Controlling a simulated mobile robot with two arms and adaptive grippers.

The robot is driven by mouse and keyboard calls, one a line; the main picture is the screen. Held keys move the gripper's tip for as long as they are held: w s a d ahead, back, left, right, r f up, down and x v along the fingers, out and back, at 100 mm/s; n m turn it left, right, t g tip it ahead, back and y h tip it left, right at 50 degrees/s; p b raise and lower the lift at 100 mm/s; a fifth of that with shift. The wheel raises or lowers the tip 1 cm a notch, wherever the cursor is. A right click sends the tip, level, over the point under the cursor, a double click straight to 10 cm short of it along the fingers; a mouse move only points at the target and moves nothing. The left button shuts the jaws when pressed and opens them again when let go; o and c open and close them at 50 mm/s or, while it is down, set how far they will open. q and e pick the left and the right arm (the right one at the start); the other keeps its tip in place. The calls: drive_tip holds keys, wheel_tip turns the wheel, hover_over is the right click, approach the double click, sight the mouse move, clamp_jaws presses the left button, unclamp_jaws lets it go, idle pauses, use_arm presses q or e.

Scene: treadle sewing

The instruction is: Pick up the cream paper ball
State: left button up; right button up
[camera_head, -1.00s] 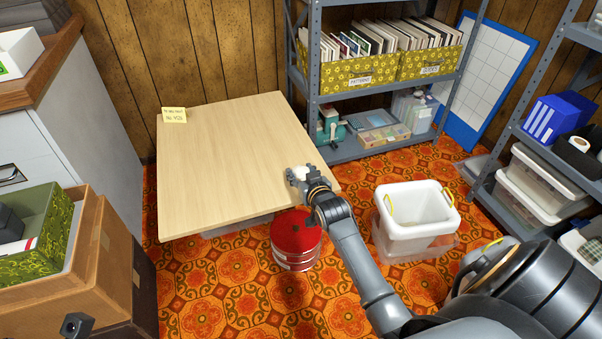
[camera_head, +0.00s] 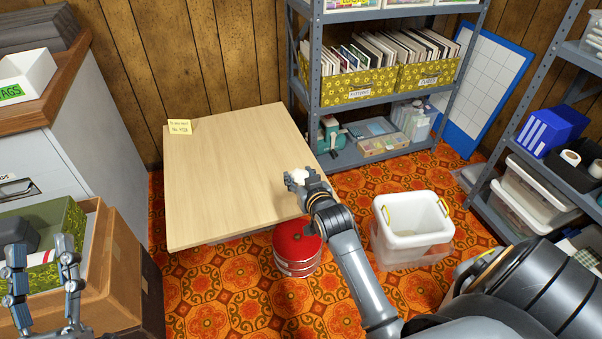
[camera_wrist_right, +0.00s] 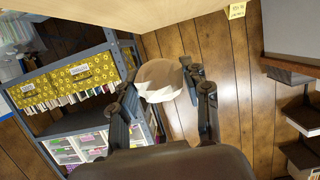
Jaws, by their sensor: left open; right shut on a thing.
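The cream paper ball (camera_head: 298,176) is held in my right gripper (camera_head: 297,183), above the right edge of the wooden table (camera_head: 215,190). In the right wrist view the crumpled ball (camera_wrist_right: 160,80) sits between the two dark fingers (camera_wrist_right: 160,92), with the table top's edge (camera_wrist_right: 180,12) above it. My left gripper (camera_head: 42,285) is at the lower left of the head view, open and empty, in front of the cardboard box.
A red tin (camera_head: 297,243) stands on the patterned floor by the table. A white bin (camera_head: 412,222) with yellow handles is to its right. Shelves with yellow file boxes (camera_head: 350,88) stand behind. A cardboard box (camera_head: 118,270) is at left.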

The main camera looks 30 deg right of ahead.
sight(297, 184)
drive_tip(key=s+a+r+p, duration=0.1)
drive_tip(key=s, duration=0.1)
drive_tip(key=s+a+r+p, duration=0.1)
drive_tip(key=a, duration=0.1)
drive_tip(key=shift+s+a+r, duration=0.1)
drive_tip(key=shift+s+r, duration=0.2)
drive_tip(key=shift+s, duration=0.1)
use_arm(q)
wheel_tip(297, 184, down, 16)
drive_tip(key=a+g+y+p, duration=0.1)
drive_tip(key=a+g+y, duration=0.1)
drive_tip(key=g, duration=0.8)
drive_tip(key=shift+w+y, duration=0.15)
drive_tip(key=shift+y, duration=0.55)
use_arm(e)
drive_tip(key=s+a, duration=0.1)
drive_tip(key=s+a+r, duration=0.1)
drive_tip(key=s+a, duration=0.1)
drive_tip(key=shift+r, duration=0.35)
use_arm(q)
drive_tip(key=shift+a+r, duration=0.1)
